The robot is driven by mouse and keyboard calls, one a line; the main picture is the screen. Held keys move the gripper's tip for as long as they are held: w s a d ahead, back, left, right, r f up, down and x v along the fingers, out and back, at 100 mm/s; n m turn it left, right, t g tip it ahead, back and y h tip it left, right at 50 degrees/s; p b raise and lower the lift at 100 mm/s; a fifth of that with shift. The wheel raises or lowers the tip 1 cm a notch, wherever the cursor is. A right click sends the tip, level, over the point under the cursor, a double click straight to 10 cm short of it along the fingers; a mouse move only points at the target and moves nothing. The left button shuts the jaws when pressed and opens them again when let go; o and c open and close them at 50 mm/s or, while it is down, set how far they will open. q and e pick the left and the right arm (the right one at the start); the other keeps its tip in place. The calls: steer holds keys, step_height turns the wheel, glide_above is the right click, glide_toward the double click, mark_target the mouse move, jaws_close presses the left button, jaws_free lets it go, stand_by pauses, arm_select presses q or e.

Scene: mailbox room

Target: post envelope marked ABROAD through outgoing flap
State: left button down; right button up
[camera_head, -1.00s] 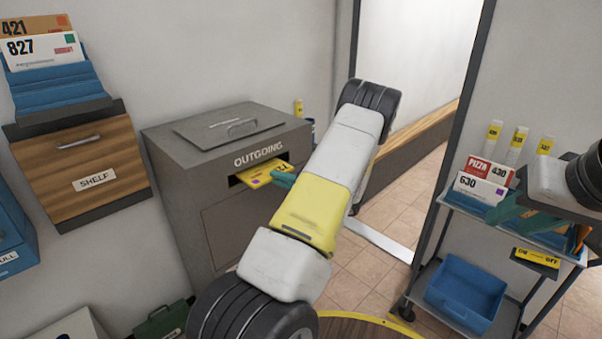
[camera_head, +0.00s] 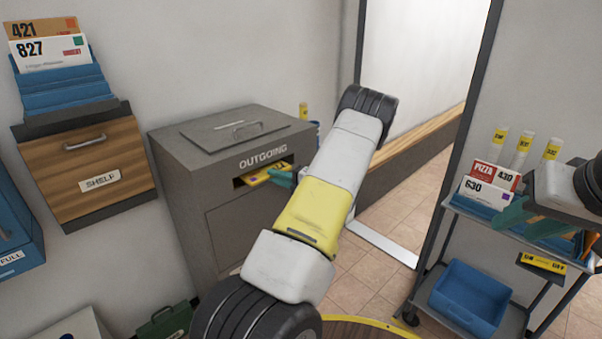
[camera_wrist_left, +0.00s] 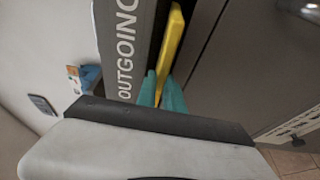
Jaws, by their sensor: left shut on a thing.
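The yellow envelope (camera_head: 258,178) is partly inside the dark slot under the OUTGOING label (camera_head: 263,158) on the grey outgoing box (camera_head: 185,165). Any ABROAD marking on it cannot be read. My left gripper (camera_head: 281,177) is at the slot's right end, its teal fingers shut on the envelope. In the left wrist view the envelope (camera_wrist_left: 170,45) stands on edge between the teal fingers (camera_wrist_left: 160,92), beside the OUTGOING lettering. My right gripper (camera_head: 527,220) is over the trolley at right, teal fingers apart, seemingly empty.
A trolley (camera_head: 450,203) at right carries envelopes marked 630 and PIZZA 430 (camera_head: 497,175), with a blue bin (camera_head: 468,298) below. A wooden SHELF box (camera_head: 85,165) and envelopes 421 and 827 (camera_head: 48,50) are at left. A doorway stands behind my left arm.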

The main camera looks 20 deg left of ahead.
arm_select(q)
steer(key=shift+w+a, duration=0.3)
steer(key=shift+a, duration=0.4)
steer(key=shift+w+a, duration=0.25)
steer(key=shift+a, duration=0.45)
steer(key=shift+w+a, duration=0.3)
steer(key=shift+a, duration=0.4)
steer(key=c, duration=1.4)
jaws_free()
steer(key=shift+d, duration=0.1)
steer(key=shift+s+d+f, duration=0.1)
steer(key=shift+d, duration=0.05)
steer(key=shift+s+d, duration=0.55)
steer(key=shift+d, duration=0.8)
steer(key=shift+s+d, duration=0.55)
steer(key=shift+d, duration=0.75)
steer(key=shift+s+d, duration=0.55)
steer(key=shift+d, duration=0.8)
